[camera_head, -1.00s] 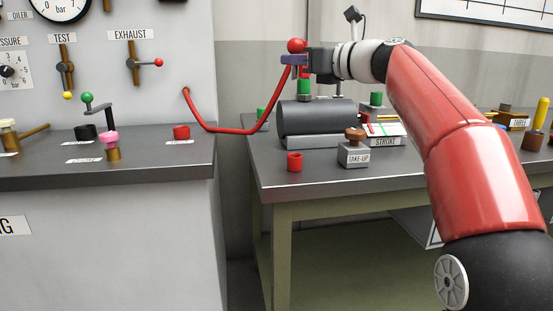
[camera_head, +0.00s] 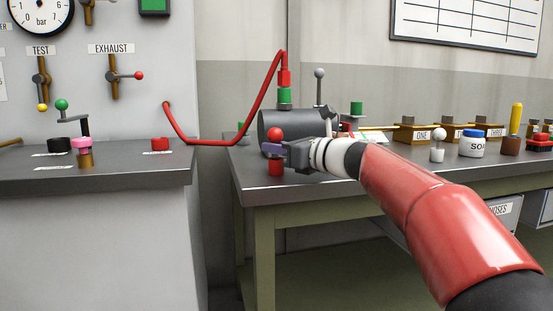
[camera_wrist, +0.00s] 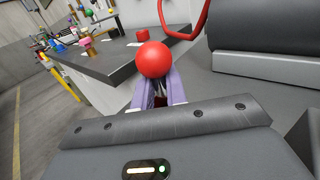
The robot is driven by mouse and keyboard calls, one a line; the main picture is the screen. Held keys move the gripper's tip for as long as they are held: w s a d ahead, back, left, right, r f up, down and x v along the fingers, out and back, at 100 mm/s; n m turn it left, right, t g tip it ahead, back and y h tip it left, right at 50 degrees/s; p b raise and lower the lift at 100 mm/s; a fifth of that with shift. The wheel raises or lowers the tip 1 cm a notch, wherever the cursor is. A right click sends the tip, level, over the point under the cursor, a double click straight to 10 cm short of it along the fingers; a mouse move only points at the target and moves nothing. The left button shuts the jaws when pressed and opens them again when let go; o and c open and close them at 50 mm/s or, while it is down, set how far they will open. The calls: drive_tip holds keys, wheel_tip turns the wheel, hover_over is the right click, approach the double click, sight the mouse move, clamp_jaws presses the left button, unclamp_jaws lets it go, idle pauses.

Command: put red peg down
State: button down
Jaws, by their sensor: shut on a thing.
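The red peg shows as a red ball (camera_head: 275,133) above my gripper's purple fingers. In the wrist view the ball (camera_wrist: 153,60) stands just beyond the fingers, and they hide most of what is below it. My gripper (camera_head: 272,149) is shut on the peg, low over the front left of the workbench.
A dark cylinder (camera_head: 283,124) lies close behind my gripper. A red hose (camera_head: 268,85) runs from the left console (camera_head: 120,174) to a green post (camera_head: 284,96). Wooden blocks, a white jar (camera_head: 472,147) and a yellow-handled tool (camera_head: 515,120) stand to the right.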

drive_tip(key=shift+f, duration=0.45)
drive_tip(key=shift+f, duration=0.1)
drive_tip(key=c, duration=1.4)
unclamp_jaws()
drive_tip(key=shift+f, duration=0.1)
drive_tip(key=shift+c, duration=0.2)
drive_tip(key=shift+r, duration=0.3)
drive_tip(key=v, duration=1.2)
drive_tip(key=shift+f, duration=0.1)
